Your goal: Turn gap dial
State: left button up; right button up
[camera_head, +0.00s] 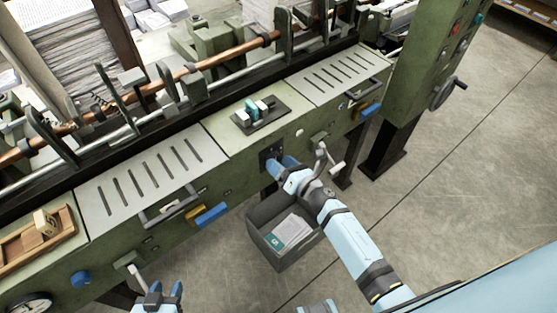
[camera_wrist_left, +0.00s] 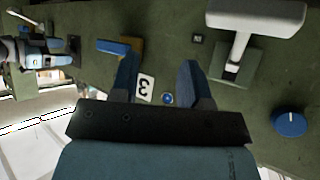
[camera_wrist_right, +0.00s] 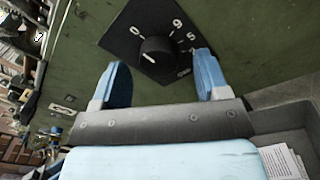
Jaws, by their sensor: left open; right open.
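A black dial knob (camera_wrist_right: 156,51) with a white pointer line sits on a black plate (camera_wrist_right: 128,27) marked with white numbers, on the green machine front. In the head view the plate (camera_head: 265,155) shows beside my right fingertips. My right gripper (camera_wrist_right: 160,66) is open, one blue finger to each side of the knob's lower part. I cannot tell whether they touch it. It also shows in the head view (camera_head: 280,164). My left gripper (camera_head: 161,287) is open and empty at the lower left, facing the machine front; in the left wrist view (camera_wrist_left: 158,72) a "3" label lies between its fingers.
A grey crank handle (camera_head: 328,158) stands right of my right gripper; another (camera_wrist_left: 254,22) is near my left gripper. A blue knob (camera_head: 80,279) is at the lower left. A grey bin (camera_head: 262,236) with papers stands below my right arm. Open floor lies to the right.

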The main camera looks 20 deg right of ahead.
jog(key=shift+w+a, duration=0.25)
jog(key=shift+w, duration=0.25)
jog(key=c, duration=0.9)
